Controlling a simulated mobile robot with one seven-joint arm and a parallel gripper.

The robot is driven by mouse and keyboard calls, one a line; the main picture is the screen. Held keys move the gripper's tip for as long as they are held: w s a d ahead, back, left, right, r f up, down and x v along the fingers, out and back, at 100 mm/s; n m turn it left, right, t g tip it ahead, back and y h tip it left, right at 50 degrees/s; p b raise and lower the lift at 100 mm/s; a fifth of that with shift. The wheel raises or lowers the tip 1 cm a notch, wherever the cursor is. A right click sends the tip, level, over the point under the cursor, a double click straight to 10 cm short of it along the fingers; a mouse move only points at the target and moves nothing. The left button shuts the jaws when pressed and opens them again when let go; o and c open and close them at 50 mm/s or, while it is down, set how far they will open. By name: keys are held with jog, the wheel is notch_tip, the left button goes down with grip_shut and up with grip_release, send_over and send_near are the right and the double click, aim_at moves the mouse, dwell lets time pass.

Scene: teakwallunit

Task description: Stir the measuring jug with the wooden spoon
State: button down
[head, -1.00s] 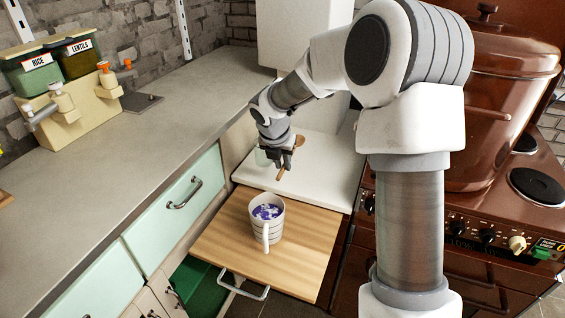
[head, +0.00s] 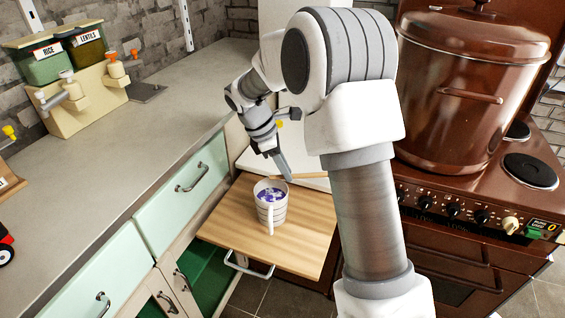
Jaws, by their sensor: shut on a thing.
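The measuring jug (head: 271,213) is white with dark bands, and its handle faces the front. It stands upright on the pull-out wooden board, with purple and white contents showing at its open top. My gripper (head: 287,176) points down just behind and slightly right of the jug's rim. It is shut on the wooden spoon (head: 311,176), which lies roughly level across the view and reaches right from the fingers. The spoon looks outside the jug; whether it touches the white surface behind cannot be told. The fingers' exact grip on it is too small to see.
The wooden board (head: 300,237) has free room around the jug. A large brown pot (head: 470,95) stands on the stove at right. The grey counter (head: 130,150) at left is mostly clear, with rice and lentil jars (head: 45,68) at its back.

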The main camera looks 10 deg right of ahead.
jog(key=s+m+g+y, duration=0.4)
jog(key=s+m, duration=0.2)
jog(key=m, duration=1)
jog(key=shift+d+y, duration=0.2)
jog(key=shift+y, duration=0.1)
jog(key=shift+s, duration=0.1)
